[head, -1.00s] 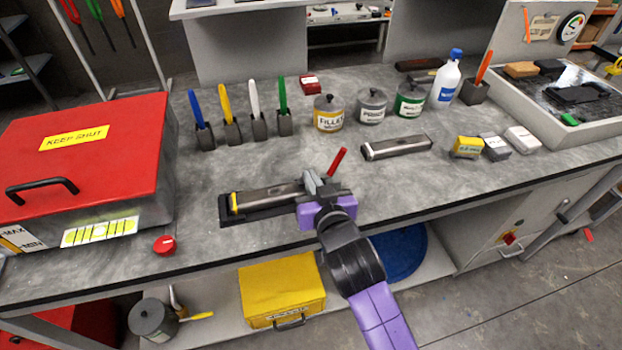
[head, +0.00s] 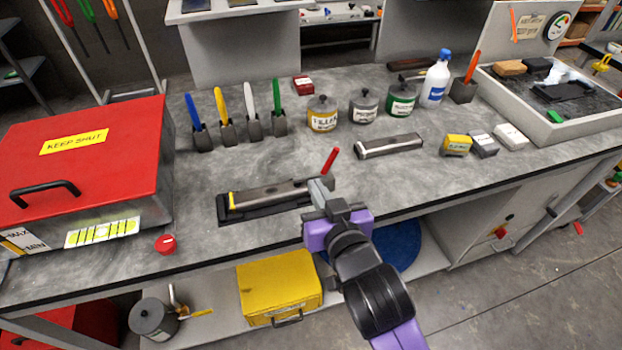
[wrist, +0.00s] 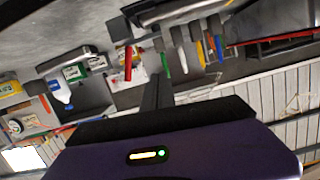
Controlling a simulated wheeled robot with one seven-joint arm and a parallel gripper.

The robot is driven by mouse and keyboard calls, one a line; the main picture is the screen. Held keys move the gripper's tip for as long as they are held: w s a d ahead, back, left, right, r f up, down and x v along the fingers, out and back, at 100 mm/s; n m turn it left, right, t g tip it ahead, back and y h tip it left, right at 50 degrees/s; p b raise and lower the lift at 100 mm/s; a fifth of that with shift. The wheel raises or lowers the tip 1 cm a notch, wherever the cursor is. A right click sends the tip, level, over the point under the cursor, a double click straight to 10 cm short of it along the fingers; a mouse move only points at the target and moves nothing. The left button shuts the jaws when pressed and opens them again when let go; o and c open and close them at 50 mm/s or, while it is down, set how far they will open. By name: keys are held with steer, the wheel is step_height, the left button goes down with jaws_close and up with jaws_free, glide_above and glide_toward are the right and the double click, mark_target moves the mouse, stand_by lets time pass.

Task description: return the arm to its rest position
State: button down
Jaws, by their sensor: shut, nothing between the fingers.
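My gripper (head: 321,192) is shut and empty in the head view. It is at the front edge of the grey bench, just right of and above a metal bar (head: 270,194) in a black holder (head: 222,213). A red-handled tool (head: 330,160) stands just behind the fingers; its lower part is hidden. In the wrist view my shut fingers (wrist: 157,85) point away from the camera, with the bench scene turned over behind them.
A red lidded box (head: 90,150) takes up the left of the bench (head: 260,165). Several coloured-handled tools, tins and a second metal bar (head: 389,146) stand farther back. A yellow case (head: 280,283) sits on the shelf below.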

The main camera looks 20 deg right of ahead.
steer(key=shift+s+r, duration=0.15)
steer(key=shift+s, duration=0.45)
steer(key=s+r+n+t+y, duration=0.2)
steer(key=s+r+t, duration=0.1)
steer(key=s+r, duration=0.1)
steer(key=s+d+f+g, duration=0.1)
steer(key=s+d+f, duration=0.1)
steer(key=s, duration=0.8)
steer(key=s+d+f+m+g+h, duration=0.1)
steer(key=s+d+f, duration=0.1)
steer(key=s, duration=0.8)
steer(key=s+d+f+g+h, duration=0.1)
steer(key=s+d+f, duration=0.1)
steer(key=s, duration=0.8)
steer(key=shift+s+d+f, duration=0.2)
steer(key=shift+d+f, duration=0.2)
steer(key=shift+f, duration=0.4)
